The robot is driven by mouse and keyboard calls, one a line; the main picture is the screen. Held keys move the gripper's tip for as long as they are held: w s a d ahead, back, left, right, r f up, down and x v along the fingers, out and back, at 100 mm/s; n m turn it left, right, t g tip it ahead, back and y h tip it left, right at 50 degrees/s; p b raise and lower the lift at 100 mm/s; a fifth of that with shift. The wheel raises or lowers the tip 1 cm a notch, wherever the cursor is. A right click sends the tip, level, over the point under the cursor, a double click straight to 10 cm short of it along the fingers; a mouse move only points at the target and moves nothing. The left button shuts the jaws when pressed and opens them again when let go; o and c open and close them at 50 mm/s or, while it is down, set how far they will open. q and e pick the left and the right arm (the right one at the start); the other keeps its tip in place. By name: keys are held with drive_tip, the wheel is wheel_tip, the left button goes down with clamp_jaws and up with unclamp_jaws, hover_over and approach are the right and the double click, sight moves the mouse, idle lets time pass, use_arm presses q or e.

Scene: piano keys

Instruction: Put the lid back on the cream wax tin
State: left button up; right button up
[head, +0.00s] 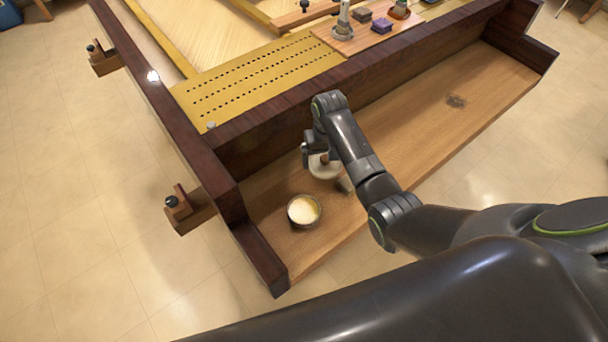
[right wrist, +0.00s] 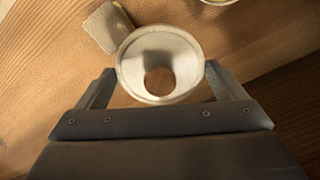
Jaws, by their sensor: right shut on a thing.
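The cream wax tin (head: 304,210) stands open on the wooden shelf near its left end, with pale wax inside. Its edge shows at the top of the right wrist view (right wrist: 217,2). My right gripper (head: 318,160) is shut on the pale round lid (head: 325,168), to the upper right of the tin and apart from it. In the right wrist view the lid (right wrist: 134,67) sits between the two fingers, with a brown round spot at its middle. I cannot tell how high the lid is above the shelf. My left gripper is not in view.
A small grey block (head: 345,184) lies on the shelf beside the lid; it also shows in the right wrist view (right wrist: 108,28). A dark wooden rail (head: 262,258) bounds the shelf at left.

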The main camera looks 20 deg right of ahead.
use_arm(q)
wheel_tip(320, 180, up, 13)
drive_tip(key=p, duration=1.1)
use_arm(e)
drive_tip(key=s+a+m, duration=0.4)
drive_tip(key=s+a+m+b, duration=0.1)
drive_tip(key=s+a+m, duration=0.3)
drive_tip(key=s+a, duration=0.1)
drive_tip(key=shift+r, duration=0.15)
wheel_tip(320, 180, down, 3)
drive_tip(key=b, duration=0.3)
drive_tip(key=shift+a+r+b, duration=0.1)
drive_tip(key=shift+b, duration=0.25)
drive_tip(key=shift+f+b, duration=0.55)
drive_tip(key=shift+f, duration=0.45)
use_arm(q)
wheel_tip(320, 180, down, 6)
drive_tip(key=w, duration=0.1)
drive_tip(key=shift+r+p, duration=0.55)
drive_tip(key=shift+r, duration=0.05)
use_arm(e)
drive_tip(key=shift+r, duration=0.1)
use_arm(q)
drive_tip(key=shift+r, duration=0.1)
use_arm(e)
drive_tip(key=shift+f, duration=0.2)
use_arm(q)
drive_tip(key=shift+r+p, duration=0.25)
drive_tip(key=shift+p, duration=0.1)
